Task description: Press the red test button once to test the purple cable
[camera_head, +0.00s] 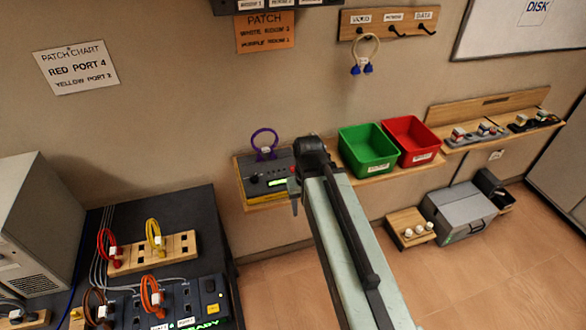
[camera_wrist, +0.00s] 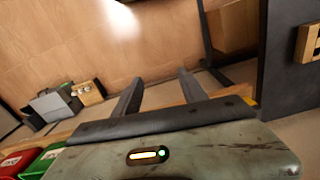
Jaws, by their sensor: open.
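The purple cable (camera_head: 264,143) is a loop standing at the back of a dark grey tester box (camera_head: 257,186) on the wall shelf, in the head view. The tester has a lit green display and a black knob.
A green bin (camera_head: 367,150) and red bin (camera_head: 411,140) stand right of my arm. A grey case (camera_head: 459,213) lies on the floor. A dark bench (camera_head: 190,212) with several cables is at left. A cable loop hangs from wall hooks (camera_head: 388,22).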

